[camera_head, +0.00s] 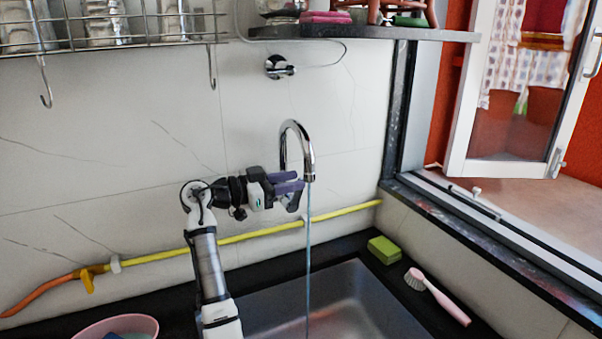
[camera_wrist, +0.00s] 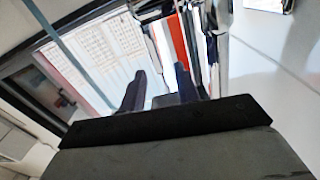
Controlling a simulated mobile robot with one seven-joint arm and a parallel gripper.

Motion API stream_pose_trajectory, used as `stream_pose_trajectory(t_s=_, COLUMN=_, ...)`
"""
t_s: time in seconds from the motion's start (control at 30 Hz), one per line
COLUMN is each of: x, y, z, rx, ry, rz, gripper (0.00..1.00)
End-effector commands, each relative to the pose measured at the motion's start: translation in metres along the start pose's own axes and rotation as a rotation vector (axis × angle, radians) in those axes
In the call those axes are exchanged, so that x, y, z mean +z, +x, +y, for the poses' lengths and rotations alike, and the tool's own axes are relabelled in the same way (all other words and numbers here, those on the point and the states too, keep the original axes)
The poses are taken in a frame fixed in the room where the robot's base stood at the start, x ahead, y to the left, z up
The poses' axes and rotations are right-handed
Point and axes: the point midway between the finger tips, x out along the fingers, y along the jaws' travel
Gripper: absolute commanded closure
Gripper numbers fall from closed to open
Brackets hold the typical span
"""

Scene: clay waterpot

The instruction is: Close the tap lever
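A chrome gooseneck tap (camera_head: 297,127) stands against the tiled wall above the sink (camera_head: 345,300). A thin stream of water (camera_head: 308,250) runs from its spout into the sink. My gripper (camera_head: 299,181) reaches in from the left at the tap's lower part, with its purple fingers just beside the spout. I cannot make out the tap lever; the gripper covers that area, and contact cannot be told. In the wrist view, my gripper's two dark fingers (camera_wrist: 160,72) stand apart with a gap between them. Nothing is clearly held.
A yellow pipe (camera_head: 240,237) runs along the wall behind my arm. A green sponge (camera_head: 384,250) and a pink brush (camera_head: 437,297) lie right of the sink. A pink bowl (camera_head: 120,326) is at the lower left. A chrome wall fitting (camera_head: 280,67) and shelf (camera_head: 370,34) are above.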

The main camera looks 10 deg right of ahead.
Motion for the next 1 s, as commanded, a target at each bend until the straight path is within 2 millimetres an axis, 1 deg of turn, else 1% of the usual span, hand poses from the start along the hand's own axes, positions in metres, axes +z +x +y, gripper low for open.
stream_pose_trajectory(t_s=0.03, x=-0.002, y=0.009, z=0.000, rx=0.002, ry=-0.002, rz=0.000, gripper=0.68)
stream_pose_trajectory(t_s=0.2, x=-0.001, y=0.026, z=0.000, rx=0.001, ry=-0.002, rz=0.001, gripper=0.68)
stream_pose_trajectory(t_s=0.33, x=0.000, y=0.030, z=0.000, rx=0.001, ry=-0.001, rz=0.000, gripper=0.68)
stream_pose_trajectory(t_s=0.57, x=0.001, y=0.030, z=0.000, rx=0.000, ry=-0.001, rz=0.000, gripper=0.68)
stream_pose_trajectory(t_s=0.67, x=0.001, y=0.030, z=0.000, rx=0.000, ry=-0.001, rz=0.000, gripper=0.80)
stream_pose_trajectory(t_s=0.8, x=0.001, y=0.030, z=0.000, rx=0.000, ry=-0.001, rz=0.000, gripper=0.98)
stream_pose_trajectory(t_s=0.83, x=0.001, y=0.030, z=0.000, rx=0.000, ry=-0.001, rz=0.000, gripper=1.00)
stream_pose_trajectory(t_s=1.0, x=0.000, y=0.030, z=0.000, rx=0.000, ry=-0.001, rz=0.000, gripper=1.00)
